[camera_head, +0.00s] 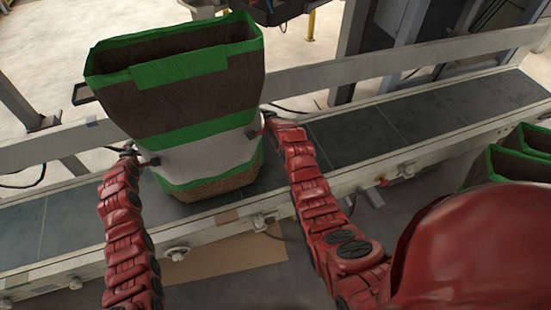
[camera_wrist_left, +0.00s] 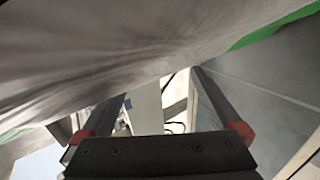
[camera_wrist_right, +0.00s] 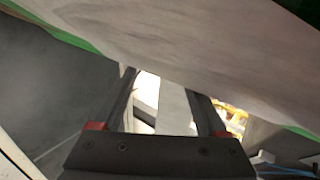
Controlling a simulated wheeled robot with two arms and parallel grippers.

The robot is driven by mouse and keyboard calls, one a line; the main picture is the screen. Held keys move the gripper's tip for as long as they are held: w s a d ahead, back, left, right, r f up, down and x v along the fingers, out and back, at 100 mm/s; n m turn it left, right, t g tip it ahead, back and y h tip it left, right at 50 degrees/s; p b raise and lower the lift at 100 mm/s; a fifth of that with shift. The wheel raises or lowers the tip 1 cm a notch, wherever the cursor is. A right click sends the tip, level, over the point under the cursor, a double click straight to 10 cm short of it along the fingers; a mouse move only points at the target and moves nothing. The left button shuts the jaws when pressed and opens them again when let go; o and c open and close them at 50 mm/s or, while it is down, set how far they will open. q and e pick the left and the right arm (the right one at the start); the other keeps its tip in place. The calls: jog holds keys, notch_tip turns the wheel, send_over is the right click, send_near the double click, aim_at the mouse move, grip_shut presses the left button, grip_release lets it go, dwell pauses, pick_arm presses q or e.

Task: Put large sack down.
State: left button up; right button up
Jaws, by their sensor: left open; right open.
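The large sack (camera_head: 190,95) is brown with green bands and a white middle band. It stands upright on the dark conveyor belt (camera_head: 345,137), with its open top facing up. My left gripper (camera_head: 143,158) is open at the sack's left side, and my right gripper (camera_head: 257,131) is open at its right side. In the left wrist view the white band of the sack (camera_wrist_left: 120,55) fills the upper part, beyond the spread fingers (camera_wrist_left: 160,115). The right wrist view likewise shows the sack (camera_wrist_right: 190,40) close beside the open fingers (camera_wrist_right: 168,110). Whether the fingers touch it I cannot tell.
Pale rails (camera_head: 400,65) run along the conveyor's far side. More green-and-brown sacks (camera_head: 510,160) are at the right, partly hidden by my red body. Dark machine parts hang above the large sack at the top. The belt is clear on both sides of the sack.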

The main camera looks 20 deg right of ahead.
jog(key=o, duration=0.4)
jog(key=shift+d, duration=0.15)
jog(key=shift+c, duration=0.2)
pick_arm(q)
jog(key=shift+a, duration=0.25)
pick_arm(e)
jog(key=shift+d, duration=0.1)
pick_arm(q)
jog(key=v, duration=1.2)
pick_arm(e)
jog(key=v, duration=1.1)
jog(key=shift+s+r, duration=0.2)
jog(key=shift+s, duration=0.2)
pick_arm(q)
jog(key=shift+d, duration=0.1)
